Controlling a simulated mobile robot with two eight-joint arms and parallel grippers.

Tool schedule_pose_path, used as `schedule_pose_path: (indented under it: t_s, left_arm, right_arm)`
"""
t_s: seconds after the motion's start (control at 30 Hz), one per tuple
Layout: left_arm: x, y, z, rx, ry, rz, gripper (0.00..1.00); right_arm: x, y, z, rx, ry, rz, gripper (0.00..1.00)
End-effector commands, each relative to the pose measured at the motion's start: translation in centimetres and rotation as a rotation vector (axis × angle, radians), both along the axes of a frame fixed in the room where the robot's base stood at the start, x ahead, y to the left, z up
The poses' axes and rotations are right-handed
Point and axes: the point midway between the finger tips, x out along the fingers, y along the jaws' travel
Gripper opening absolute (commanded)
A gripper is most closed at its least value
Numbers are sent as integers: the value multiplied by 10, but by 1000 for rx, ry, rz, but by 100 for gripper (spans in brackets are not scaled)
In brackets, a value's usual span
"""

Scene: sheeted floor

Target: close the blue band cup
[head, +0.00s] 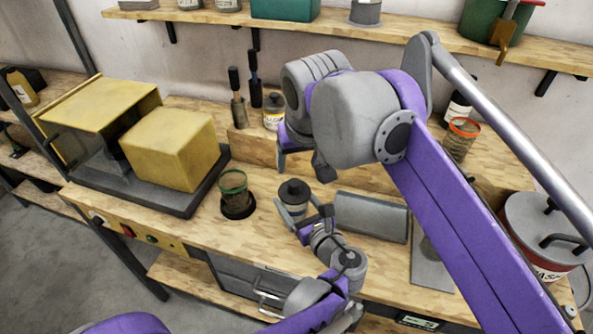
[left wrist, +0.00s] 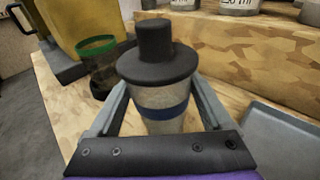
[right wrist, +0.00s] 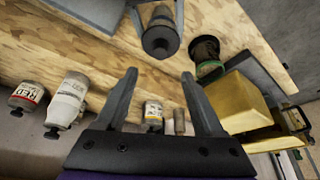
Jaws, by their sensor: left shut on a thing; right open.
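The blue band cup (left wrist: 165,112) is a pale, clear cup with a blue band. It stands on the workbench in the middle of the head view (head: 293,208). A black lid (left wrist: 157,65) with a knob sits over its mouth and looks level; the rim is hidden, so I cannot tell how tightly it sits. My left gripper (head: 306,214) is shut on the cup, with a finger on each side below the lid. My right gripper (head: 302,162) is open and empty, above and apart from the lid, which also shows in the right wrist view (right wrist: 160,42).
A green-rimmed cup (head: 234,190) stands in a dark holder to the left. A yellow machine (head: 172,148) is farther left. A raised wooden ledge (head: 258,150) with tools and jars runs behind.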

Motion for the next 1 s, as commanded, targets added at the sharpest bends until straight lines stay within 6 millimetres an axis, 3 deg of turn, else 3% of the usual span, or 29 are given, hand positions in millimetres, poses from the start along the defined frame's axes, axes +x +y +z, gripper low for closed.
schedule_pose_path:
  t_s: [0.2, 0.5, 0.53, 0.6, 0.87, 1.0]
  left_arm:
    - [0, 0, 0, 0, -1, 0, 0]
    - [0, 0, 0, 0, -1, 0, 0]
    - [0, 0, 0, 0, -1, 0, 88]
    - [0, 0, 0, 0, -1, 0, 100]
    - [-1, -1, 0, 0, 0, 0, 100]
    - [-14, -8, 2, -1, 0, -4, 100]
  right_arm:
    - [-8, -2, 19, 0, 0, 1, 70]
    - [-9, -2, 21, 0, 0, 0, 70]
    - [-9, -2, 21, 0, 0, 0, 70]
    - [-9, -2, 21, 0, 0, 0, 70]
    - [-8, -2, 20, 0, 0, 0, 70]
    - [-9, -2, 19, 0, 1, 0, 70]
